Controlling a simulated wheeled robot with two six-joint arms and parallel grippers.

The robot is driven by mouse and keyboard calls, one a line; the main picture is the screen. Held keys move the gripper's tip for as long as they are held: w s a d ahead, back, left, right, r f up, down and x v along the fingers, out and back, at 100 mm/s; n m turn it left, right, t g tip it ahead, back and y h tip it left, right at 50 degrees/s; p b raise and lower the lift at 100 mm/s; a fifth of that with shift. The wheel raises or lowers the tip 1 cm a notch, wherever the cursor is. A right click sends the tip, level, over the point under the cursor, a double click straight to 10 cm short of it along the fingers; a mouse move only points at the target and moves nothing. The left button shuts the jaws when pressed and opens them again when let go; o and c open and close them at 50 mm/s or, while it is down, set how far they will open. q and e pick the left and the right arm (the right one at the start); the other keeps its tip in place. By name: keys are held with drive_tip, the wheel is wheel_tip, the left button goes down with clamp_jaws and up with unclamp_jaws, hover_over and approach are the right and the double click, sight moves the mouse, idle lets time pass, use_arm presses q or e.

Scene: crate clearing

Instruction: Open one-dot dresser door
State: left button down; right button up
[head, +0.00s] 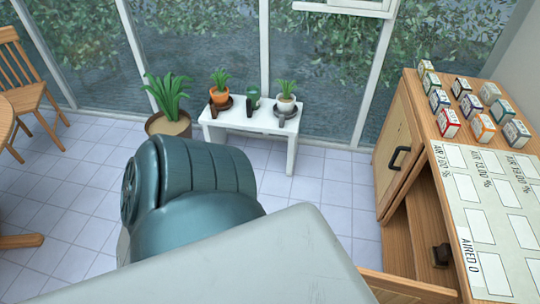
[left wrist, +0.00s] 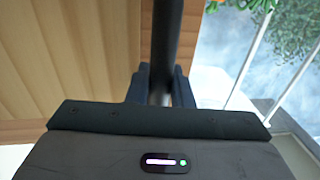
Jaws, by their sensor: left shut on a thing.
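The wooden dresser (head: 418,108) stands at the right of the head view. Its far door (head: 397,130) is closed and has a free black handle (head: 398,158). A nearer door (head: 410,287) stands swung out at the bottom, beside an open compartment (head: 418,235). In the left wrist view my left gripper (left wrist: 160,88) is shut on a dark bar handle (left wrist: 168,40) next to a pale wooden panel (left wrist: 75,60). This gripper is hidden in the head view. No door dots can be made out. My right gripper is not in view.
Several small boxes (head: 463,88) and a printed sheet (head: 490,205) lie on the dresser top. A dark object (head: 441,255) shows at the compartment. A white bench (head: 262,122) with potted plants stands by the windows. Tiled floor (head: 345,200) left of the dresser is clear.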

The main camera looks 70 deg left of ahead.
use_arm(q)
drive_tip(key=shift+d, duration=0.1)
idle(0.3)
drive_tip(key=c, duration=1.3)
unclamp_jaws()
drive_tip(key=shift+s+d, duration=0.1)
